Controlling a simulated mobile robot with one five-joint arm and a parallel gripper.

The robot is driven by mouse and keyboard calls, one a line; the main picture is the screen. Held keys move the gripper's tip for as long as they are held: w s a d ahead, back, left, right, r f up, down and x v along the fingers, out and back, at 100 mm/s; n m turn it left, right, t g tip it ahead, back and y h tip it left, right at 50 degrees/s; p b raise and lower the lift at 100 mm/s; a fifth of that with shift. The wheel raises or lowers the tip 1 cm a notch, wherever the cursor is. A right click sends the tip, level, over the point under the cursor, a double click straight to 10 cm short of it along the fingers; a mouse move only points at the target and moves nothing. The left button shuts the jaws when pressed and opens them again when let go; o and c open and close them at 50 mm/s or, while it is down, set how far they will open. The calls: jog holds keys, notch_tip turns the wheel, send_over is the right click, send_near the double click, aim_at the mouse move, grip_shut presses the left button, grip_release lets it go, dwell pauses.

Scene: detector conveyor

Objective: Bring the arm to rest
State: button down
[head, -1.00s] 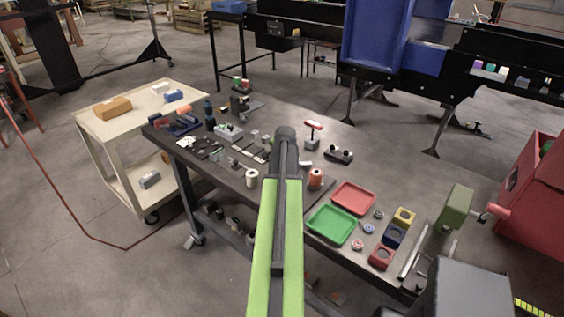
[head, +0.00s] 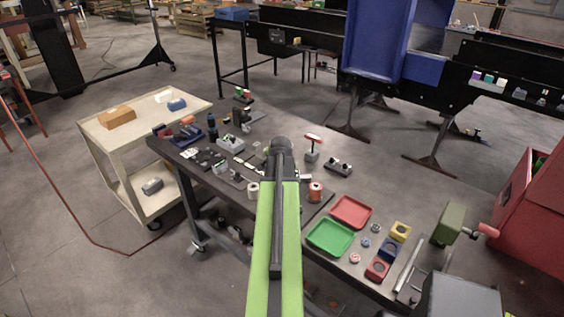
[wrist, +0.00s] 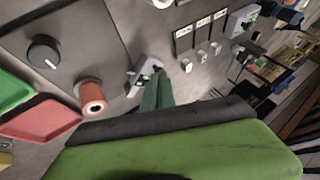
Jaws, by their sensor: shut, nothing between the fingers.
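My green and black arm (head: 276,240) reaches out over the dark workbench in the head view, with its dark end over the middle of the bench top. My gripper (wrist: 158,86) shows in the wrist view as two dark green fingers close together, shut and with nothing held. The fingers point toward a small grey and green part (wrist: 146,76); I cannot tell whether they touch it. In the head view the arm hides the fingers and part of the bench behind it.
The workbench holds a red tray (head: 351,212), a green tray (head: 330,237), an orange spool (head: 315,192) and many small parts. A cream cart (head: 190,101) stands at the left, a red machine (head: 530,215) at the right. A black conveyor (head: 320,32) with blue panels runs behind.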

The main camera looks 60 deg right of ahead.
jog(key=shift+v, duration=1.2)
